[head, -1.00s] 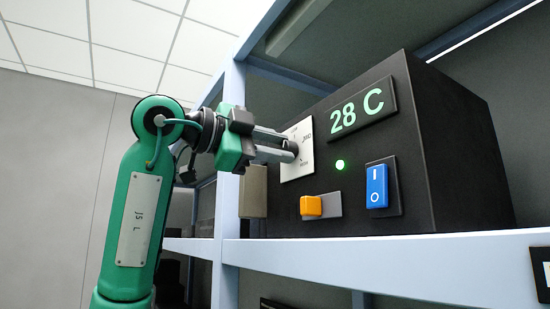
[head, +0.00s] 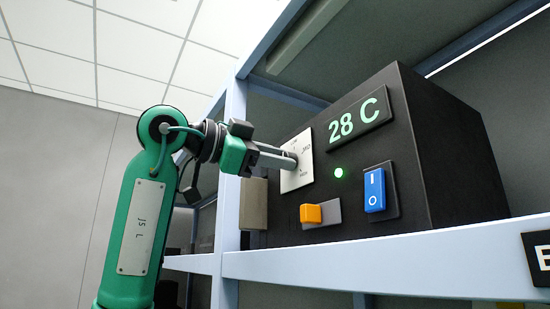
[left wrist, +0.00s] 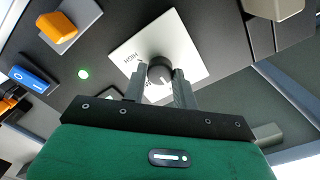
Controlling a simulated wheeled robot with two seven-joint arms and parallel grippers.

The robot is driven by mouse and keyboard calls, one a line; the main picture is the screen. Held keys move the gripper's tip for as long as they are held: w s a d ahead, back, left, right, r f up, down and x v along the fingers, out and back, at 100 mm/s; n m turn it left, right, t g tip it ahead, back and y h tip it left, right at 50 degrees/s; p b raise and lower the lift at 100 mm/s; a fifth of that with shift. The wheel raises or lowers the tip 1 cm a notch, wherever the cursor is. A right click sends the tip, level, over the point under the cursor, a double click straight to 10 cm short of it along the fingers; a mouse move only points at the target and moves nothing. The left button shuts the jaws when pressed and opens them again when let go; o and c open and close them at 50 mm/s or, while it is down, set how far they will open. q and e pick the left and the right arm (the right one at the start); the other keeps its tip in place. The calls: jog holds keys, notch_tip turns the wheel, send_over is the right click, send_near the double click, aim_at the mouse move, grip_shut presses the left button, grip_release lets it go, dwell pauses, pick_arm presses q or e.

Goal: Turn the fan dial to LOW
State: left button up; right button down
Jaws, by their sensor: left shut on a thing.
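The fan dial is a dark round knob (left wrist: 160,72) on a white plate (head: 297,174), on the front of a black control box (head: 440,150). In the left wrist view the word HIGH reads on the plate, left of the knob. A small light mark shows on the knob; the setting it points to is not clear. My left gripper (head: 291,160) reaches the dial from the left, and its two fingers are shut on the knob from opposite sides. The fingers hide most of the knob in the head view. My right gripper is not in view.
The box has a green 28 C display (head: 357,120), a green lamp (head: 339,173), an orange switch (head: 311,213) and a blue rocker switch (head: 375,190). The box stands on a pale blue shelf frame (head: 400,258). A shelf post (head: 231,190) stands close behind my left wrist.

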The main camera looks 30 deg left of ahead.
pick_arm(q)
jog(key=o, duration=1)
jog(key=shift+w, duration=0.1)
jog(key=shift+c, duration=0.2)
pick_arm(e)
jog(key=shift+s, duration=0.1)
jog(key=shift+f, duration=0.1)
pick_arm(q)
jog(key=b+v, duration=0.2)
jog(key=v, duration=1.2)
jog(key=shift+b, duration=0.3)
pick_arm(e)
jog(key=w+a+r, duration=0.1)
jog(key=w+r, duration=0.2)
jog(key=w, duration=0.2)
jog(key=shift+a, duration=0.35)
pick_arm(q)
jog(key=shift+w+f, duration=0.1)
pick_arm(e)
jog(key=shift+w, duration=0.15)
